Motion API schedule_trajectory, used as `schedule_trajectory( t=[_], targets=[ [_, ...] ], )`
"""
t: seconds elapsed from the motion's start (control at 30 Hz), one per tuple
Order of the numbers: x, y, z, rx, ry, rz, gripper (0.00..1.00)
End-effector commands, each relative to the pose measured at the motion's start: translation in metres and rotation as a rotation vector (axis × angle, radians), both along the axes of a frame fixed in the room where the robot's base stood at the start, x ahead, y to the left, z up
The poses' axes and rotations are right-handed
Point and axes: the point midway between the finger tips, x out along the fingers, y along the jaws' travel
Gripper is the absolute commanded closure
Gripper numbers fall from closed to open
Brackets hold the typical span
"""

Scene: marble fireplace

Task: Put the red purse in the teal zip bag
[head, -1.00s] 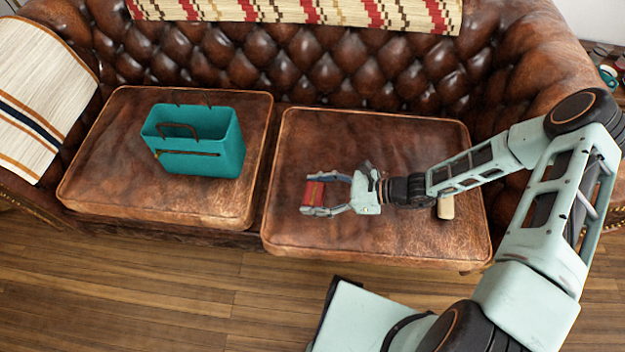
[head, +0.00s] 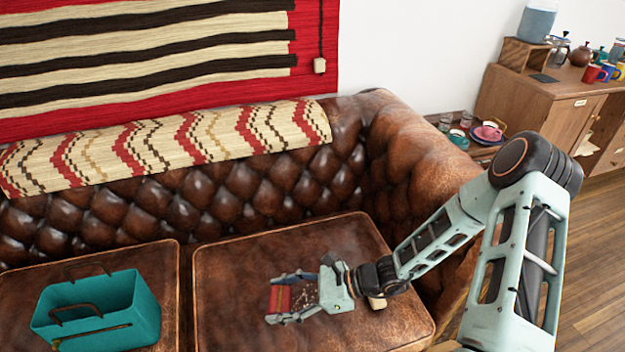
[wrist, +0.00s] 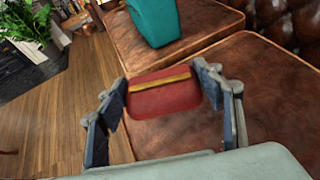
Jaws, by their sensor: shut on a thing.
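The red purse (head: 280,299) has a gold strip along it, seen in the wrist view (wrist: 162,92). My gripper (head: 292,298) is shut on it, with one finger on each side; the wrist view shows both fingers (wrist: 163,97) against its ends. The purse is over the right sofa cushion; I cannot tell how high. The teal zip bag (head: 100,308) stands upright on the left cushion, open at the top, with two brown handles and a zip on its front. It is left of my gripper in the head view and beyond the purse in the wrist view (wrist: 155,20).
A small pale object (head: 377,303) lies on the right cushion (head: 240,250) under my wrist. The tufted sofa back (head: 250,180) rises behind, with a patterned throw (head: 170,145) over it. A wooden cabinet (head: 540,98) stands at the right.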

Motion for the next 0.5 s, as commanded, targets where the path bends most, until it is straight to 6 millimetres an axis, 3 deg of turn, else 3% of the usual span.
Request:
schedule_trajectory(
  t=[0.2,0.5],
  targets=[
    [0.048,-0.055,0.049,-0.007,-0.005,-0.157,0.64],
    [0.09,-0.129,0.118,-0.003,-0.007,-0.359,0.64]
  ],
)
